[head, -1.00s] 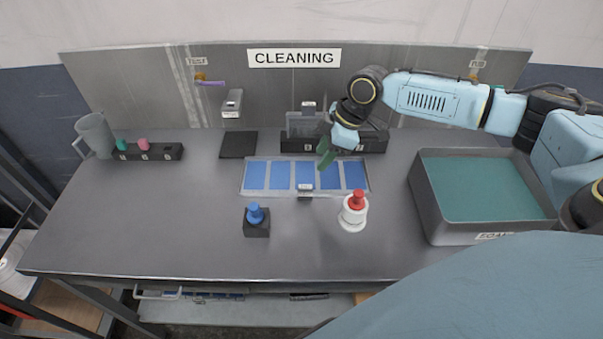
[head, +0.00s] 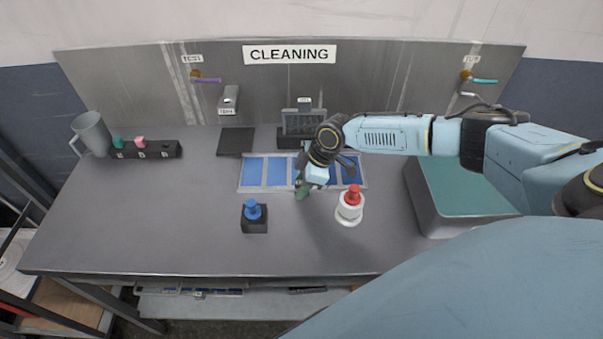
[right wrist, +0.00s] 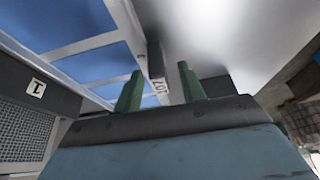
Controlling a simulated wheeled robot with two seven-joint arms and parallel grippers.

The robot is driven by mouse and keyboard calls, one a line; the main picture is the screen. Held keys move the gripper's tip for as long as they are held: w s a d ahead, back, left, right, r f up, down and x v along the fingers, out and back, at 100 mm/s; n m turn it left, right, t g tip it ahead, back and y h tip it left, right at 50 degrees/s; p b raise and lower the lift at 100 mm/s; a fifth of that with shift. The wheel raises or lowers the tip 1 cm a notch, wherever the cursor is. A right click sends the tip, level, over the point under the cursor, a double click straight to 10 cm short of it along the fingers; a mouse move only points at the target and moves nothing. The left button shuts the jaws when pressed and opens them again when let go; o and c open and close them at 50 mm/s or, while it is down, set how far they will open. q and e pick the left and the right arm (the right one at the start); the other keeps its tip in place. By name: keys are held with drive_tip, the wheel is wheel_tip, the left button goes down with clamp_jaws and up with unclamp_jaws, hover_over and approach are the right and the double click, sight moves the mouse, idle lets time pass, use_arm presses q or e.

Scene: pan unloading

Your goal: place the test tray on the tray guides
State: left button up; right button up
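A flat, light-framed tray with blue panels (head: 252,172) lies on the table and appears to be the test tray. Its front tab (right wrist: 155,62) carries a small label and shows in the right wrist view. My right gripper (head: 301,190) is over the tray's front edge in the head view, its green fingers pointing down. In the right wrist view the fingers (right wrist: 160,88) are apart, with the tab seen between them; I cannot tell whether they touch it. My left gripper is not in view. I cannot pick out the tray guides with certainty.
A blue-knobbed black block (head: 254,217) and a red-topped white bottle (head: 349,206) stand close in front. A black rack (head: 290,138) stands behind. A lower shelf (head: 250,305) holds flat items.

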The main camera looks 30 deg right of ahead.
clamp_jaws()
drive_tip(key=shift+r, duration=0.1)
idle(0.3)
